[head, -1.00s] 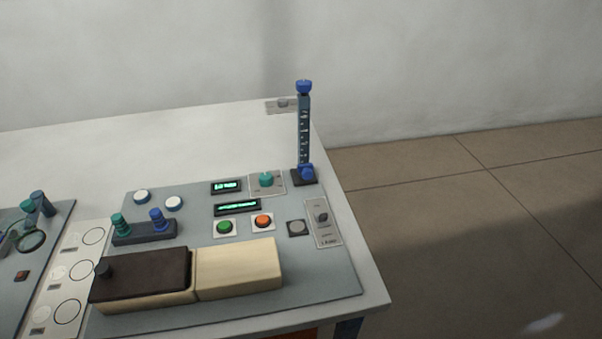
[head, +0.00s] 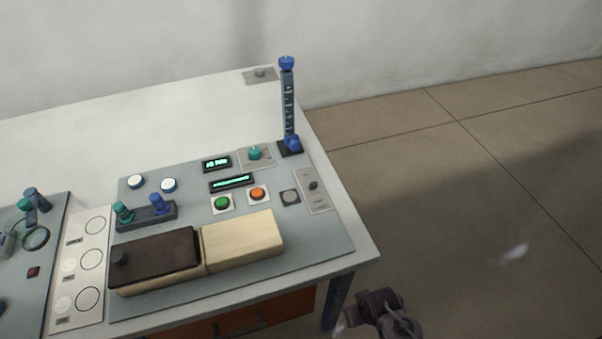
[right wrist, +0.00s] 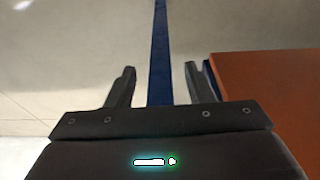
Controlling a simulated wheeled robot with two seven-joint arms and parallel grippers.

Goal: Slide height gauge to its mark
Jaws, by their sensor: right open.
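The height gauge (head: 288,105) stands upright at the back right corner of the grey panel, a dark scaled post with a blue cap. Its blue slider (head: 292,143) sits low, just above the dark base. The scale marks are too small to read. My right gripper (head: 368,318) shows at the bottom of the head view, beyond the table's front right corner and well apart from the gauge. My left gripper is not in view.
The grey panel (head: 320,244) carries a teal knob (head: 255,153), small displays, a green button (head: 222,203), an orange button (head: 258,194) and a switch plate (head: 313,190). A dark-and-cream box (head: 243,240) lies in front.

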